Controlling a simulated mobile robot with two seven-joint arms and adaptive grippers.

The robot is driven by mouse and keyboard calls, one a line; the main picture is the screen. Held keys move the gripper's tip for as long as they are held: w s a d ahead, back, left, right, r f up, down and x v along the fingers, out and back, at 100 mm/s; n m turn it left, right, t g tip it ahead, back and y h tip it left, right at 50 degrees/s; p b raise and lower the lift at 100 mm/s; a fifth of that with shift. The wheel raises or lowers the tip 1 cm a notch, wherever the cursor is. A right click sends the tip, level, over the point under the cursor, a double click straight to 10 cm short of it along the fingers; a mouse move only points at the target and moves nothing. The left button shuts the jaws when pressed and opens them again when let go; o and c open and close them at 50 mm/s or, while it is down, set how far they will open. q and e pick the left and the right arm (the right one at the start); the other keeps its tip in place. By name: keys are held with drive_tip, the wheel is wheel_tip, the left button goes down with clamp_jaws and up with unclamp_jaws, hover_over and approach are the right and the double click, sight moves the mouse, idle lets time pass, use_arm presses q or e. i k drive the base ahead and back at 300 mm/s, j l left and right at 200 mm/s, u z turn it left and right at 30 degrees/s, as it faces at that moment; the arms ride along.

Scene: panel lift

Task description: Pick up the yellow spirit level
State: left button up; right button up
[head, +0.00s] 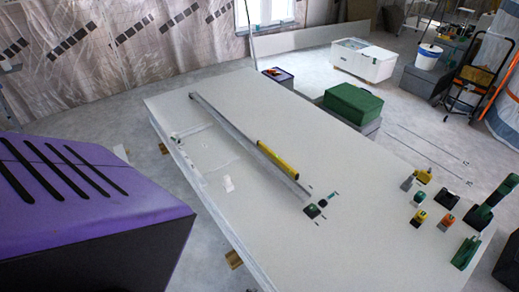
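The yellow spirit level (278,160) is a slim yellow bar. It lies on the large pale panel (345,205), along the right side of a long grey rail (240,138) and close to it or touching; I cannot tell which. Its whole length shows and nothing covers it. Neither my left nor my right gripper is in the head view.
Small dark items (313,211) lie near the rail's near end. A green case (352,103) stands behind the panel. The panel's middle right is clear.

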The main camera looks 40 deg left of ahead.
sight(274, 156)
drive_tip(key=j+u, duration=0.25)
drive_tip(key=j, duration=0.8)
drive_tip(key=k+j, duration=0.1)
drive_tip(key=j, duration=1)
drive_tip(key=k+j+z, duration=0.1)
drive_tip(key=j+z, duration=0.3)
drive_tip(key=j, duration=0.65)
drive_tip(key=j+z, duration=0.5)
drive_tip(key=j, duration=0.55)
drive_tip(key=j+z, duration=0.35)
drive_tip(key=k+j+z, duration=0.1)
drive_tip(key=j+z, duration=0.2)
